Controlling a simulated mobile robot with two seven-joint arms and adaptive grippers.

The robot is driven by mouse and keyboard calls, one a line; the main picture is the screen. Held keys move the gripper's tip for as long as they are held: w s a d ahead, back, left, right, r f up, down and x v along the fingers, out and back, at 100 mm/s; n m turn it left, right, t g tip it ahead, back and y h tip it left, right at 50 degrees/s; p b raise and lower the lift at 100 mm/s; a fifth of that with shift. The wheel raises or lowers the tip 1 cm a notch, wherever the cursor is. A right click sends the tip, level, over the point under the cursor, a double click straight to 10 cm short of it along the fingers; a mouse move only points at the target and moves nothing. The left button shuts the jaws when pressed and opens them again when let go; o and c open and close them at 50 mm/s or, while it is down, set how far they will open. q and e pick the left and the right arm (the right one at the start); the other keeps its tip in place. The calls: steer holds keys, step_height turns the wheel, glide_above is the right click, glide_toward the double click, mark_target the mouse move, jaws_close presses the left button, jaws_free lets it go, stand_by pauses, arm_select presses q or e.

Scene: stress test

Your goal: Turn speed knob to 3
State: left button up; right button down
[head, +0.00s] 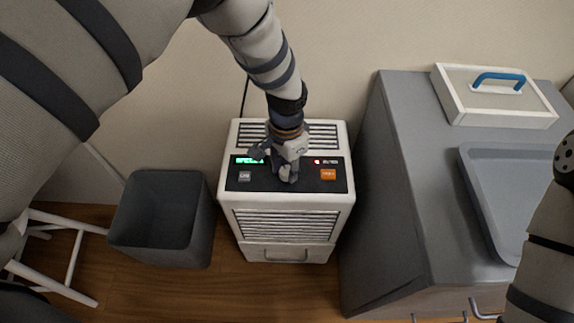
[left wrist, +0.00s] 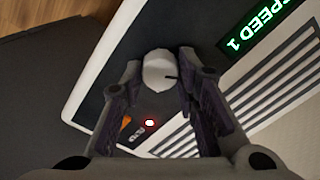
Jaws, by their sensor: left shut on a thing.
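The speed knob (left wrist: 160,70) is a pale round dial with a dark pointer mark, on the dark top panel of a white appliance (head: 285,222). My left gripper (head: 287,172) comes down onto the panel from above. In the left wrist view its two fingers (left wrist: 158,82) are on either side of the knob, shut on it. The green display (left wrist: 268,32) reads "SPEED 1". It also shows in the head view (head: 249,160). The gripper hides most of the knob in the head view. My right arm shows at the right edge, but its gripper is out of view.
The panel also has a grey button (head: 244,176), an orange button (head: 328,174) and a red light (head: 317,161). A grey bin (head: 160,220) stands left of the appliance. A grey cabinet (head: 385,200) stands right, bearing a tray (head: 480,200) and a blue-handled lid (head: 460,105).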

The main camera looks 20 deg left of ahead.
arm_select(q)
steer(key=m, duration=0.4)
steer(key=shift+m, duration=0.3)
steer(key=m+b, duration=0.1)
steer(key=m, duration=0.3)
steer(key=shift+m, duration=0.3)
steer(key=m, duration=0.4)
steer(key=shift+a, duration=0.1)
steer(key=shift+m+b, duration=0.5)
steer(key=shift+m, duration=1.9)
arm_select(e)
steer(key=shift+s+f+g, duration=0.5)
steer(key=shift+s+f, duration=0.6)
steer(key=shift+f, duration=0.05)
arm_select(q)
steer(key=o, duration=1.2)
steer(key=shift+c, duration=0.2)
